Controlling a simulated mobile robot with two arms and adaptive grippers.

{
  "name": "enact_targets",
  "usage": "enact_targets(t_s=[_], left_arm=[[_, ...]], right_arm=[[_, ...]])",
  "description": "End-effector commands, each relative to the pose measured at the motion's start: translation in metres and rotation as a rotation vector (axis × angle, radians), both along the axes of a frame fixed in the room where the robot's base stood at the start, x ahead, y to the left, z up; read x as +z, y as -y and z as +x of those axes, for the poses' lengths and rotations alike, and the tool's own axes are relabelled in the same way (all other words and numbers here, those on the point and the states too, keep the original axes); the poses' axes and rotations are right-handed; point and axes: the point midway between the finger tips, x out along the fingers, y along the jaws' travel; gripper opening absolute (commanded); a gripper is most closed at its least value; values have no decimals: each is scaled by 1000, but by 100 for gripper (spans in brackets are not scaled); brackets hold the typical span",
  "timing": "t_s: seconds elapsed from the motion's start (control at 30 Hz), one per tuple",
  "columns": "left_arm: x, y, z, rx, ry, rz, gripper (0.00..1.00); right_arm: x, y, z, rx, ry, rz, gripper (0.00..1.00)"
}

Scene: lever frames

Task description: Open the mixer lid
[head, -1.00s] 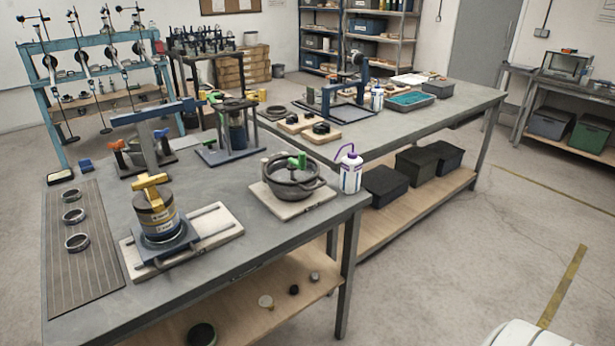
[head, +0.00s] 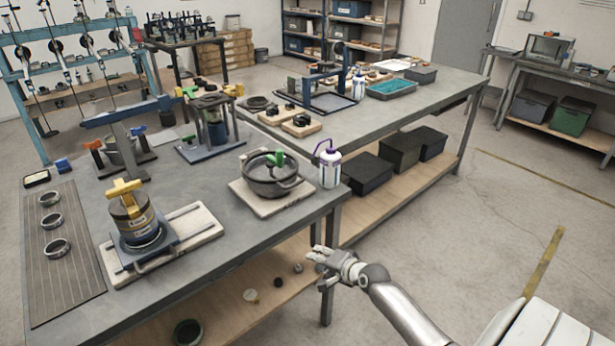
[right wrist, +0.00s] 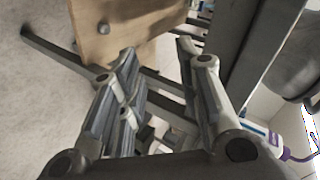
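Which object is the mixer is not certain. A dark round pot (head: 262,187) with a lid and a green handle (head: 276,157) stands on a pale board (head: 247,202) near the right end of the front bench. A canister (head: 130,215) with a yellow cross-shaped handle (head: 123,188) stands on a blue base to its left. Both lids look closed. My right gripper (head: 316,258) is low in front of the bench's right end, below the pot and apart from it. In the right wrist view its fingers (right wrist: 158,50) are spread and empty. My left gripper is out of view.
A white bottle with a purple cap (head: 329,166) stands right of the pot, at the bench edge. A blue press stand (head: 211,130) is behind. The bench's lower shelf (head: 225,300) holds small round parts. Open floor (head: 440,225) lies to the right.

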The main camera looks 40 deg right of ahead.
Motion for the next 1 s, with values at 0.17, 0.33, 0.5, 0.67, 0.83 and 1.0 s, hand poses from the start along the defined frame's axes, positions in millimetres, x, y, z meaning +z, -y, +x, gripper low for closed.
enact_targets(t_s=[0.17,0.33,0.5,0.67,0.83,1.0], left_arm=[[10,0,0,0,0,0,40],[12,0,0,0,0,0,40],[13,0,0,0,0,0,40],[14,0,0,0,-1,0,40],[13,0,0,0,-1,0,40],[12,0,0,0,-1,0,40]], right_arm=[[145,7,37,-34,220,213,32],[200,5,43,-26,298,307,32],[203,4,54,-26,307,320,32],[197,2,79,-27,307,319,32],[190,0,109,-27,307,317,32],[184,-2,132,-26,306,316,32]])
